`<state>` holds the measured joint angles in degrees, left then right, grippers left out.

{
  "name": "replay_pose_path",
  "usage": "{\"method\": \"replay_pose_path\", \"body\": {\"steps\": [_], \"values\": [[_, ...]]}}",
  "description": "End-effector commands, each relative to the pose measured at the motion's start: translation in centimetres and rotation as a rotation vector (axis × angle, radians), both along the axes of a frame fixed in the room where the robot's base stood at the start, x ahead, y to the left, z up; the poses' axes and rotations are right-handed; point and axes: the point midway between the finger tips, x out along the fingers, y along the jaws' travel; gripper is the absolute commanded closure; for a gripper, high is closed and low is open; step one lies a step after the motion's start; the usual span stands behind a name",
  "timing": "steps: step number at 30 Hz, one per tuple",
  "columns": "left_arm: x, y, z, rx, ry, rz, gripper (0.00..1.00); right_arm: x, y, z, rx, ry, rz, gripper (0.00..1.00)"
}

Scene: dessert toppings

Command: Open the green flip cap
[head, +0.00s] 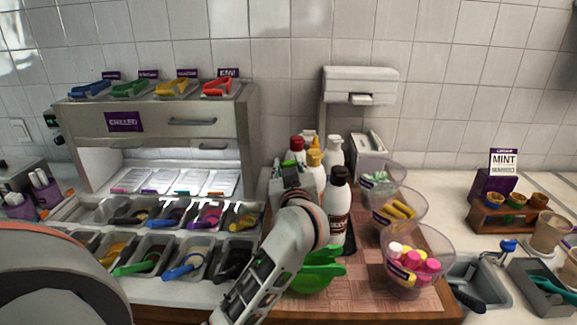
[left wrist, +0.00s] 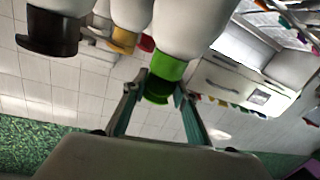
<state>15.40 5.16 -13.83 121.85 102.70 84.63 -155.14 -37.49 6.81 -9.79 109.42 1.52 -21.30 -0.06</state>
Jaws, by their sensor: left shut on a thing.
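In the left wrist view, which looks upside down, a white bottle (left wrist: 190,30) has a green flip cap (left wrist: 168,66). My left gripper (left wrist: 157,92) has its fingertips on both sides of the cap's darker green lower part and is shut on it. I cannot tell for sure whether the lid has lifted from the cap's base. My right gripper is not in view.
Close by stand a dark-capped bottle (head: 339,205), a yellow-capped bottle (head: 315,160), a red-capped bottle (head: 297,145) and a white bottle (head: 335,149). Clear bowls of sweets (head: 418,258) are at the right, topping trays (head: 150,255) at the left.

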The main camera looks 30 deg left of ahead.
Motion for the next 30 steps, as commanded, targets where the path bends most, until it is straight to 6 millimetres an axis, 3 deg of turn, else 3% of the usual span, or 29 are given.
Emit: {"method": "replay_pose_path", "body": {"steps": [30], "values": [[0.9, 1.3, 0.8, -0.406, 0.328, 0.004, 0.94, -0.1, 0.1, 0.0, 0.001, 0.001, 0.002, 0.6]]}}
